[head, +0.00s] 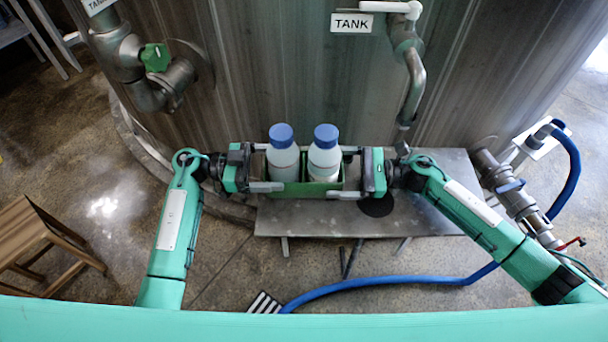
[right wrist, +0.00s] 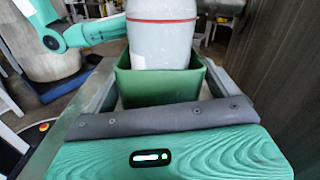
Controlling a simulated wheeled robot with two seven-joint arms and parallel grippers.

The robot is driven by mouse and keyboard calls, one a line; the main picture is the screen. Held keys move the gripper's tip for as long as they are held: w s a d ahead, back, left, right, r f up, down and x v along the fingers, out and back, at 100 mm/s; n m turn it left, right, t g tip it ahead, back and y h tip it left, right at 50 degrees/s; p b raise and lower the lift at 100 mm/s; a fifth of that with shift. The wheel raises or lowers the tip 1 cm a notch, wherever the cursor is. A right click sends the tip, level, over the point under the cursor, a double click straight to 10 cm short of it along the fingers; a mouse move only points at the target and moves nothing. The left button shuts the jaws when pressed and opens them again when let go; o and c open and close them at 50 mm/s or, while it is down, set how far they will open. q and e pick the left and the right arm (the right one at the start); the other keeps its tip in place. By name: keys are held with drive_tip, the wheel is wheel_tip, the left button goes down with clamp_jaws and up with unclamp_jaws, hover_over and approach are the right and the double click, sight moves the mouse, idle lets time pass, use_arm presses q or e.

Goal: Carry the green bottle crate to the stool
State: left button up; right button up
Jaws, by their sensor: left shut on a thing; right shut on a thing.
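The green bottle crate (head: 305,189) is at the middle of the head view, with two white bottles with blue caps (head: 283,155) (head: 324,155) upright in it. My left gripper (head: 262,173) is shut on its left end and my right gripper (head: 352,173) is shut on its right end. The crate is in front of the tank, at the metal table; I cannot tell whether it touches the tabletop. The right wrist view shows the green crate wall (right wrist: 155,88) and one bottle (right wrist: 162,35) between my fingers. The wooden stool (head: 30,235) stands at the far left, with a bare seat.
The metal table (head: 440,215) is under and right of the crate. A large tank (head: 240,70) with pipes and a green-handled valve (head: 155,58) stands behind. A blue hose (head: 390,283) runs along the floor. Open floor (head: 110,215) lies between table and stool.

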drive_tip(key=shift+w+d+r+p, duration=0.1)
drive_tip(key=shift+r+p, duration=2.25)
drive_tip(key=shift+r, duration=0.2)
